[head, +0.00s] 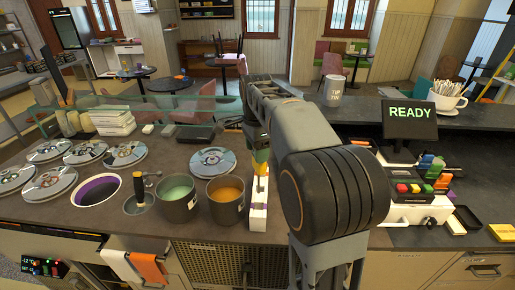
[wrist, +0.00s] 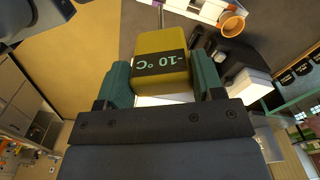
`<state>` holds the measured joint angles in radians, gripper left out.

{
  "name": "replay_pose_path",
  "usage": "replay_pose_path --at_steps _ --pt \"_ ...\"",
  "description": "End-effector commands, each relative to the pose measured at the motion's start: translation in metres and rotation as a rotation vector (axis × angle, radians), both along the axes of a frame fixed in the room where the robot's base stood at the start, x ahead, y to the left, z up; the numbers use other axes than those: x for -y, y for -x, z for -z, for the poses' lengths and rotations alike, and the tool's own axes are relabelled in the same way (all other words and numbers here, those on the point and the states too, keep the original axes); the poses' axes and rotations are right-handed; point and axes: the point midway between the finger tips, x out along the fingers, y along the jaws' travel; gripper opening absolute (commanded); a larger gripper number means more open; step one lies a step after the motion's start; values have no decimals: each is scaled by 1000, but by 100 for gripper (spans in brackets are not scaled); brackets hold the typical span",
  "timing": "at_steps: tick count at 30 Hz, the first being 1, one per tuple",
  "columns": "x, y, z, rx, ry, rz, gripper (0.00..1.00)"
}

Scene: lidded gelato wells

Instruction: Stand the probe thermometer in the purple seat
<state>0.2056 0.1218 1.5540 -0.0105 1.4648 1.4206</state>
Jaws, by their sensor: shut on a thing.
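The probe thermometer has a yellow block body with a dark "-10 °C" display, seen in the wrist view (wrist: 162,62) and in the head view (head: 260,157). My gripper (wrist: 163,82) is shut on this body, with one green finger on each side. In the head view my gripper (head: 259,145) is above a narrow white block (head: 259,218) at the counter's front. The thin metal probe points away from my gripper, toward the white piece at the top of the wrist view. A small purple patch (wrist: 159,2) shows by the probe's far end; I cannot tell whether they touch.
Left of the white block stand an orange-filled pot (head: 226,205), a green-filled pot (head: 177,200) and an open well with purple contents (head: 97,191). Several round lids (head: 125,153) lie further left. A READY screen (head: 409,120) and coloured blocks stand right of my arm.

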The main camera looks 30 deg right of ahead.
Motion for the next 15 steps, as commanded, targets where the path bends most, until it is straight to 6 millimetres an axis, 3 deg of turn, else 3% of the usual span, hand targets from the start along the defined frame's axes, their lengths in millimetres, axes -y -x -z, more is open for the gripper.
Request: replay_pose_path --at_steps 15 --pt "-1 0 67 0 0 -3 28"
